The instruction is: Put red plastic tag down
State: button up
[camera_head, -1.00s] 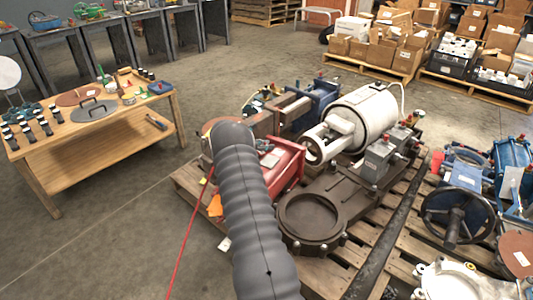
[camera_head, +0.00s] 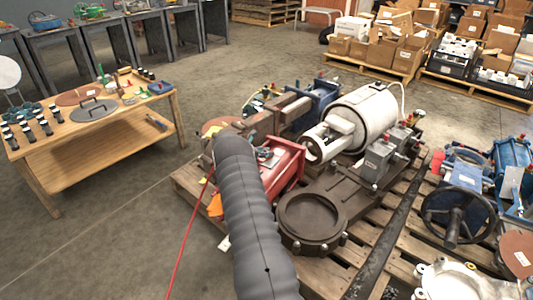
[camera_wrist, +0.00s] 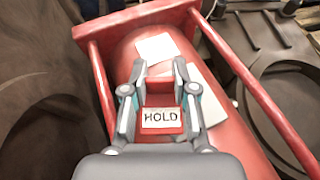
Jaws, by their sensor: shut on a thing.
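The red plastic tag (camera_wrist: 161,98) has a white label reading HOLD. It is between the fingers of my gripper (camera_wrist: 160,72) in the wrist view, and the gripper is shut on it. Behind it is a red cylindrical housing (camera_wrist: 215,119) with red side rods. I cannot tell whether the tag touches the housing. In the head view the red housing (camera_head: 288,165) lies on a pallet, partly behind my arm. The tag cannot be made out there.
White papers (camera_wrist: 158,47) lie on the housing. A dark flanged valve body (camera_head: 330,247) and a white cylinder (camera_head: 365,118) stand to its right on the pallet (camera_head: 187,187). A wooden table (camera_head: 100,140) with tools is at left. Open floor lies between.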

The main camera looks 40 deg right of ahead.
jog(key=o, duration=0.9)
jog(key=shift+o, duration=0.2)
